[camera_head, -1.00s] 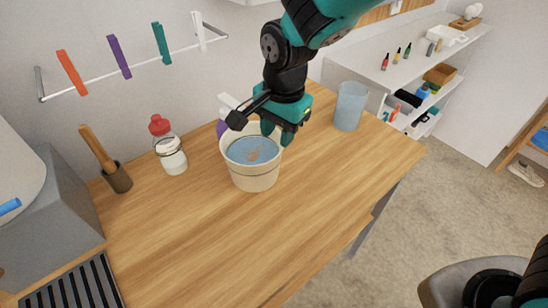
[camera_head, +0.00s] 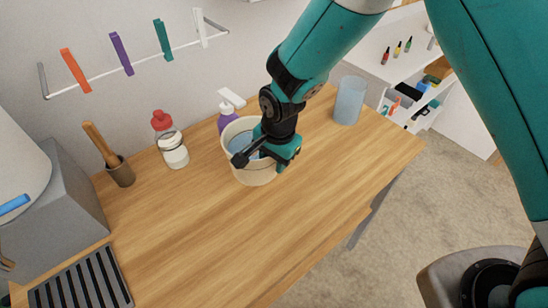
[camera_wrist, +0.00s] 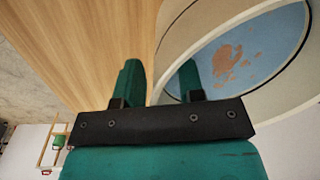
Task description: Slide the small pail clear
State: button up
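The small pail (camera_head: 246,172) is cream-coloured and stands upright on the wooden counter (camera_head: 205,215). Its inside is blue with brown patches. My gripper (camera_head: 274,158) is at the pail's right side, partly covering the pail in the head view. In the wrist view, the gripper's two teal fingers (camera_wrist: 160,72) are apart. The pail's wall (camera_wrist: 171,40) runs between them, with one finger over the inside and the other outside. I cannot tell whether either finger touches the wall.
A purple bottle with a white pump (camera_head: 227,117) stands close behind the pail. A red-capped jar (camera_head: 171,147) and a brown pot with a wooden handle (camera_head: 121,172) are to the left. A translucent blue container (camera_head: 349,101) stands to the right.

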grip_shut()
dwell(1.3)
